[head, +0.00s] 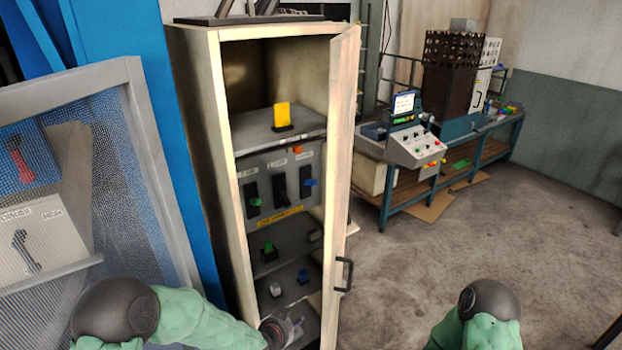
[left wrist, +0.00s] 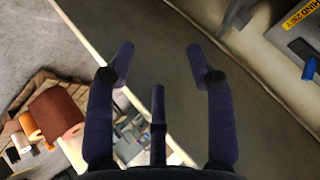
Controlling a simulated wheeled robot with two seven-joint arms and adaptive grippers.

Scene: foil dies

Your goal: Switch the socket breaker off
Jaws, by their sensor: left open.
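The breaker panel (head: 268,180) is inside the open tall cabinet, with three dark switches side by side. The left switch (head: 252,192) has a green lever, the middle switch (head: 279,191) looks dark, and the right switch (head: 305,180) has a blue lever. Their labels are too small to read, so I cannot tell which is the socket breaker. A blue lever (left wrist: 309,69) shows at the right edge of the left wrist view. My left gripper (left wrist: 160,72) is open and empty, apart from the panel. In the head view it is low at the cabinet's front. My right gripper is out of view.
The cabinet door (head: 341,180) stands open on the right, its handle (head: 344,275) facing out. Shelves below the panel hold small colored parts, and a yellow item (head: 282,114) stands above. A mesh guard (head: 150,180) is left.

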